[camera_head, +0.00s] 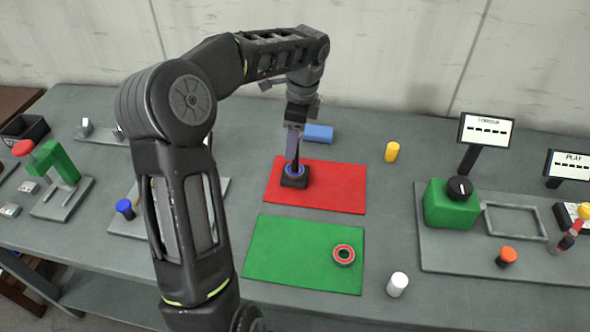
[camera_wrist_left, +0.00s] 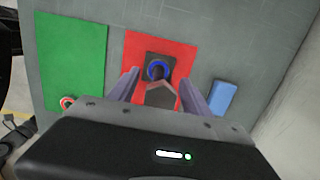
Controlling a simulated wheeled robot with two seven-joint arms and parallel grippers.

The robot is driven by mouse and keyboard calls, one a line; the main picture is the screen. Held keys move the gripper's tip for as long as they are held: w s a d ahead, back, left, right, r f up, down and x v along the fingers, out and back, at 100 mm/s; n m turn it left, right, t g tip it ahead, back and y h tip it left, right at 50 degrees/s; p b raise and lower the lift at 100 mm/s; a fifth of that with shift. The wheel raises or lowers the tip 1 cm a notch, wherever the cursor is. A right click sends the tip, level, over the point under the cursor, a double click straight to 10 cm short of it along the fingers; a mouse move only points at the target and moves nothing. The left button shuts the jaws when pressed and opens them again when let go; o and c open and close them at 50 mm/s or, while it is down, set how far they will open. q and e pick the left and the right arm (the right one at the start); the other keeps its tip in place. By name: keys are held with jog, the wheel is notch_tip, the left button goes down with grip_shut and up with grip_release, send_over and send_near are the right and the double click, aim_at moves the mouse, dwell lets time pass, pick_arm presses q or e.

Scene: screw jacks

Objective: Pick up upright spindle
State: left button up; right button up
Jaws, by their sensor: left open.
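A black square base with a blue ring (camera_head: 293,178) sits on the red mat (camera_head: 340,187) in the head view. It also shows in the left wrist view (camera_wrist_left: 149,59). My left gripper (camera_head: 292,150) points down directly over this base, its fingers close above the ring. In the left wrist view my left gripper (camera_wrist_left: 160,77) is open, with the ring between its two purple-grey fingers. A grey blocky piece (camera_wrist_left: 160,96) shows between the fingers; I cannot tell whether it is the spindle's top. No separate spindle shaft is clear. My right gripper is not in view.
A green mat (camera_head: 285,260) with a red ring (camera_head: 343,254) lies in front. A blue block (camera_head: 319,132) is behind the red mat. A yellow cylinder (camera_head: 391,152) and a white one (camera_head: 397,284) stand to the right, before a grey panel (camera_head: 450,250) with a green box (camera_head: 449,208).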

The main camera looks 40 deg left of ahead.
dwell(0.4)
pick_arm(q)
grip_shut()
dwell(0.4)
jog(key=shift+r, duration=0.1)
dwell(0.8)
